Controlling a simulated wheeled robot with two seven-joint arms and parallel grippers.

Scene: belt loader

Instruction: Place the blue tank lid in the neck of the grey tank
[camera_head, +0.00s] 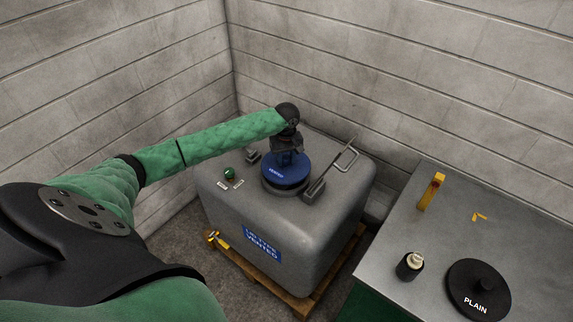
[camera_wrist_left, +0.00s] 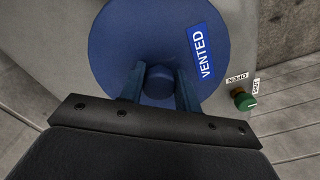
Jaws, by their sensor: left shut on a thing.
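The blue tank lid (camera_head: 285,175), marked VENTED, is at the neck (camera_head: 265,188) on top of the grey tank (camera_head: 230,205). A dark ring of the neck shows below the lid's rim; whether the lid is fully seated I cannot tell. My left gripper (camera_head: 288,156) reaches down from above and is shut on the lid's central knob. In the left wrist view the lid (camera_wrist_left: 115,50) faces the camera, with the knob (camera_wrist_left: 160,83) between the two fingers of the gripper (camera_wrist_left: 160,90). My right gripper is not in view.
A raised metal handle (camera_head: 345,160) stands right of the neck. A green knob (camera_head: 229,173) with labels sits left of it. The tank rests on a wooden pallet (camera_head: 300,305). The metal table (camera_head: 395,235) at right holds a black PLAIN lid (camera_head: 478,285), a small jar (camera_head: 410,265) and yellow items (camera_head: 432,190).

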